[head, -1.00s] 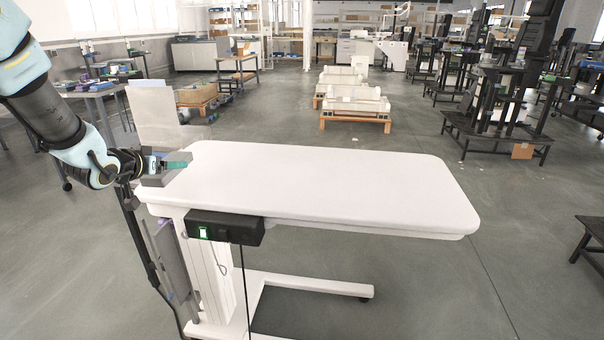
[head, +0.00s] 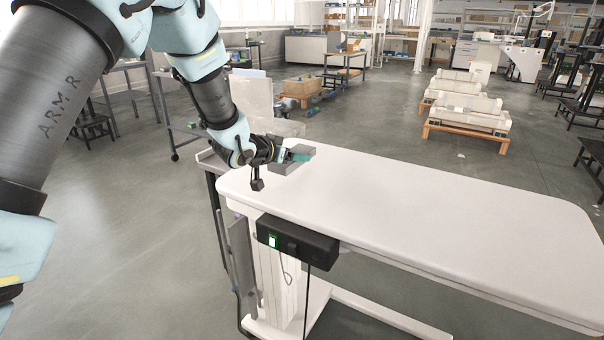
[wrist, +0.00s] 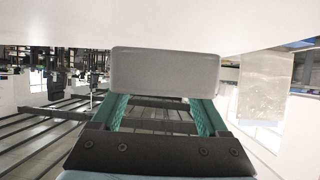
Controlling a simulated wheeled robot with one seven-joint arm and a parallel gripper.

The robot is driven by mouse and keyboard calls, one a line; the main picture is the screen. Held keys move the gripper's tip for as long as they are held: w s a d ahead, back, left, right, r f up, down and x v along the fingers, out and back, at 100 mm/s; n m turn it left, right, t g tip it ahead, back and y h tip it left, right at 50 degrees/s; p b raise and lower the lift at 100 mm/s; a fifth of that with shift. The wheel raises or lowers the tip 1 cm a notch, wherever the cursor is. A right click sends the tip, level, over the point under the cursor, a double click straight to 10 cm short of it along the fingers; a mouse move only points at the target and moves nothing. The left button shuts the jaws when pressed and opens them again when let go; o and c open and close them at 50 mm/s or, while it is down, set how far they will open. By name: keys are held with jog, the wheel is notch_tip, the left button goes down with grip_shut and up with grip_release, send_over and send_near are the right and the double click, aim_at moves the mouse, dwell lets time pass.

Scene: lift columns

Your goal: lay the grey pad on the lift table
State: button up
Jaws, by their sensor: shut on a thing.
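The white lift table (head: 420,205) stretches from the middle to the right of the head view. My gripper (head: 300,155) is over its left end, its teal fingers shut on the grey pad (head: 285,168). In the wrist view the pad (wrist: 165,72) shows as a grey rounded rectangle at the tips of my gripper (wrist: 162,100), with a green finger towards each side. A white surface fills the top of that view above the pad. I cannot tell whether the pad touches the tabletop or hangs just above it.
A black control box (head: 297,245) with a green-lit switch hangs under the table's near edge. A grey side table (head: 215,160) and a translucent panel (head: 268,100) stand close behind the left end. The rest of the tabletop is bare. Pallets with white parts (head: 468,110) stand farther back.

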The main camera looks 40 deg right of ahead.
aim_at(293, 181)
jog(key=shift+f, duration=2.65)
jog(key=shift+f, duration=0.2)
jog(key=o, duration=1.4)
jog(key=shift+a, duration=0.1)
jog(key=shift+r, duration=0.1)
